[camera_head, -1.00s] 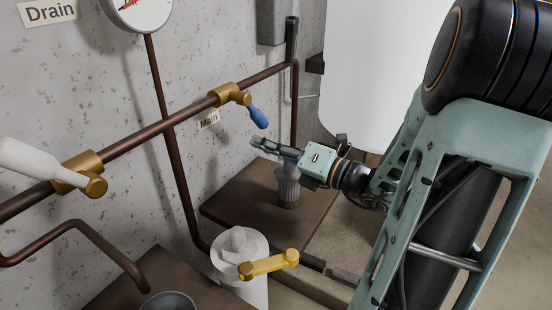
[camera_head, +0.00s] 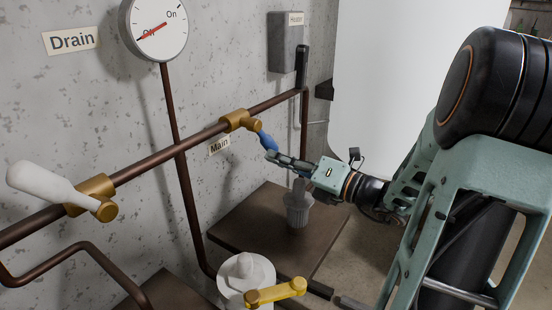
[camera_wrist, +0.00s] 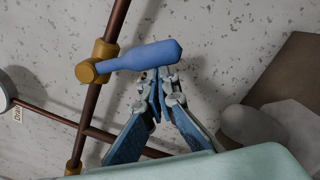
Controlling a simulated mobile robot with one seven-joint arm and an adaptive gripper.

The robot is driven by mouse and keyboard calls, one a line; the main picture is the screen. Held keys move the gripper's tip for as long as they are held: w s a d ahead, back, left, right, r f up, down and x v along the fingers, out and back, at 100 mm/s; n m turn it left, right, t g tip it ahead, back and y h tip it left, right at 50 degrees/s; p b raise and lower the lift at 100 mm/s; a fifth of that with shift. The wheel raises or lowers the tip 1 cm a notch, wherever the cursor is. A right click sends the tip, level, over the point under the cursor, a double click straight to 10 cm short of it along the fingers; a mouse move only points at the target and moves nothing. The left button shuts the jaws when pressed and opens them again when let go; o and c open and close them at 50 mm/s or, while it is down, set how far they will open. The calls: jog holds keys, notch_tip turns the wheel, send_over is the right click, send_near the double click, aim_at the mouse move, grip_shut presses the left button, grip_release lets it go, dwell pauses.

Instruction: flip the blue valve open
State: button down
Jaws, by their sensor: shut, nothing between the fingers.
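The blue valve handle (camera_head: 266,141) sticks out from a brass valve body (camera_head: 236,121) on the copper pipe beside the "Main" label (camera_head: 219,145). It slants down and to the right in the head view. In the wrist view the blue handle (camera_wrist: 148,56) points right from its brass hub (camera_wrist: 97,65). My gripper (camera_head: 271,156) is shut and empty, its fingertips right at the handle's free end. In the wrist view the fingertips (camera_wrist: 166,74) lie just below that end. I cannot tell whether they touch it.
A white-handled valve (camera_head: 45,184) sits on the same pipe at left, below the "Drain" sign (camera_head: 71,40). A round gauge (camera_head: 157,29) hangs above. A yellow lever (camera_head: 276,292) is at the bottom, and a white tank (camera_head: 410,80) stands behind my arm.

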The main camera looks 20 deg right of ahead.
jog(key=shift+w+d+r, duration=0.1)
jog(key=shift+d, duration=0.05)
jog(key=w+d+r+n+p, duration=0.3)
jog(key=d+r+n+p, duration=0.1)
jog(key=n, duration=0.5)
jog(key=shift+d+r+y+p, duration=0.2)
jog(key=shift+r+y+p, duration=0.25)
jog(key=shift+r, duration=0.7)
